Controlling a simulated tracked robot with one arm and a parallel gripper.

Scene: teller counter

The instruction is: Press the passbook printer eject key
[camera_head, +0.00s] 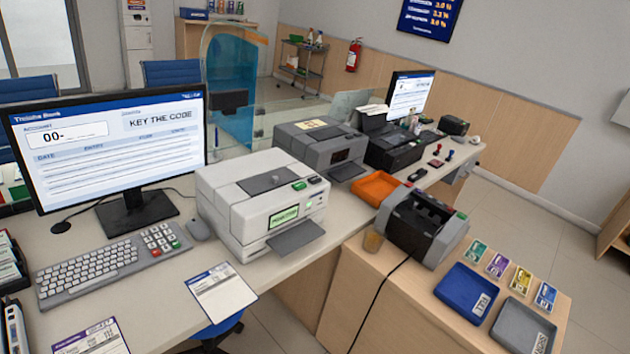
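A white desktop printer (240,210), which looks like the passbook printer, stands on the counter right of the monitor. Its front has a lit green display (283,217) with text too small to read surely, and a grey tray (296,236) sticking out below. On its top right edge are a green key (299,186) and a dark key (314,180). Their markings cannot be read, so I cannot tell which is eject. Nothing covers the keys. My gripper is not in view.
A grey machine (318,150) and orange tray (375,188) stand behind the printer. A note counter (425,228) sits right. A printed slip (221,291) lies in front.

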